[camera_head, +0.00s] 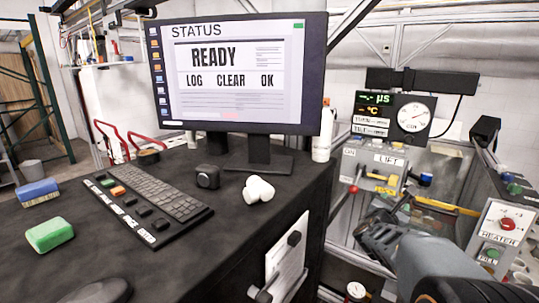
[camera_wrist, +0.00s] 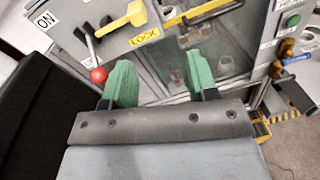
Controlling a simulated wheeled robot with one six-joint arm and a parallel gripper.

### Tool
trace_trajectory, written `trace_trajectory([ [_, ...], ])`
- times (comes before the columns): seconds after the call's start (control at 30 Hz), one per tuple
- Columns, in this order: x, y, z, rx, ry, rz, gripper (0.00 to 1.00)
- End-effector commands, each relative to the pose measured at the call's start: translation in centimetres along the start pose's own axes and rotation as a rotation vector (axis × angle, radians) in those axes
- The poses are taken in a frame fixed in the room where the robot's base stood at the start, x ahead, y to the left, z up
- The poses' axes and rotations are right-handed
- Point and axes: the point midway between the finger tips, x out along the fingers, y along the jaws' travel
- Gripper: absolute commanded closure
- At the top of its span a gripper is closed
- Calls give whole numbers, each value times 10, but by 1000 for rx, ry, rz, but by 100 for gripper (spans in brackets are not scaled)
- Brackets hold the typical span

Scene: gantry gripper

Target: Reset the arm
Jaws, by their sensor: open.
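My gripper (camera_wrist: 161,85) shows in the wrist view with two green fingers spread apart and nothing between them. In the head view my arm reaches in from the lower right, and the gripper end (camera_head: 378,232) is beside the desk's right edge, in front of the grey machine (camera_head: 440,170). In the wrist view a lever with a red ball (camera_wrist: 98,75) is just beyond the left finger, and a yellow lock handle (camera_wrist: 126,22) is above it. I cannot tell whether the finger touches the lever.
A dark desk (camera_head: 215,240) fills the left, with a monitor (camera_head: 240,75), a keyboard (camera_head: 150,195), a green block (camera_head: 50,234) and a blue block (camera_head: 37,192). A heater panel (camera_head: 503,225) stands at the right. A clipboard (camera_head: 287,258) hangs on the desk's side.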

Motion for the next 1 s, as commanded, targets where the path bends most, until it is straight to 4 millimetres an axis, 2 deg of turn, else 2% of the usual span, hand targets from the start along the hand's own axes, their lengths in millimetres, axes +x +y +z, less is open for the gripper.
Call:
trace_trajectory([
  [0.17,-21,-51,-28,417,87,-284,47],
  [0.3,-60,-79,-49,785,143,-539,47],
  [0.43,-106,-89,-70,1105,197,-778,47],
  [0.57,-159,-84,-89,1397,264,-1020,47],
  [0.7,-213,-65,-102,1649,356,-1258,47],
  [0.87,-264,-38,-102,1837,481,-1463,47],
  [1.0,-296,-18,-90,1921,602,-1528,47],
])
